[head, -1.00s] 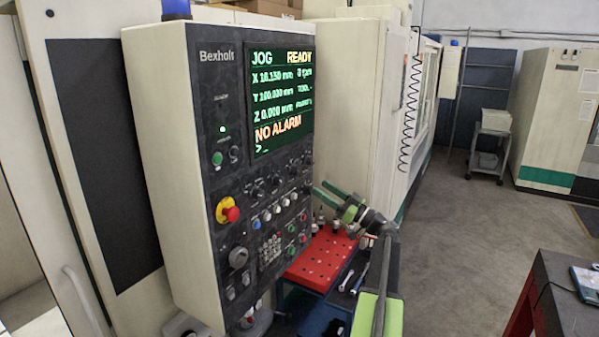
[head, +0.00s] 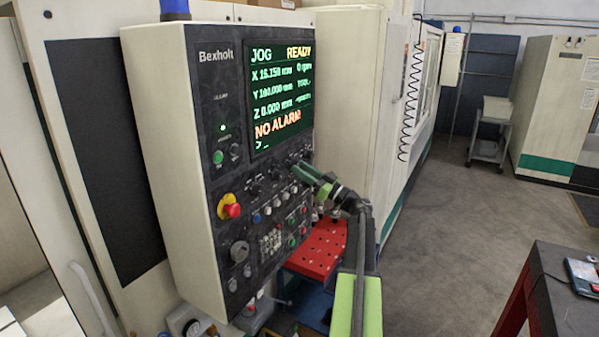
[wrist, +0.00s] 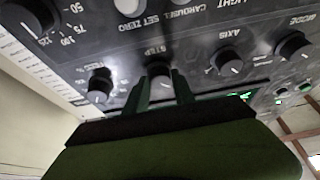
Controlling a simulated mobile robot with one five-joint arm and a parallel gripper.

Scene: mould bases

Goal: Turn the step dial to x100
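The step dial (wrist: 160,78) is a dark round knob under the label STEP in the wrist view, where the lettering is upside down. My gripper (wrist: 161,84) has its two green fingers apart, one on each side of this dial. I cannot tell whether they touch it. The dial's setting cannot be read. In the head view my gripper (head: 300,168) is at the right edge of the control panel (head: 205,110), just below the screen, and hides the dial there.
Close by on the panel are a percent knob (wrist: 99,86), the AXIS knob (wrist: 226,61) and the MODE knob (wrist: 292,46). A red emergency stop (head: 231,211) is lower left. A red rack (head: 318,252) stands below my arm.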

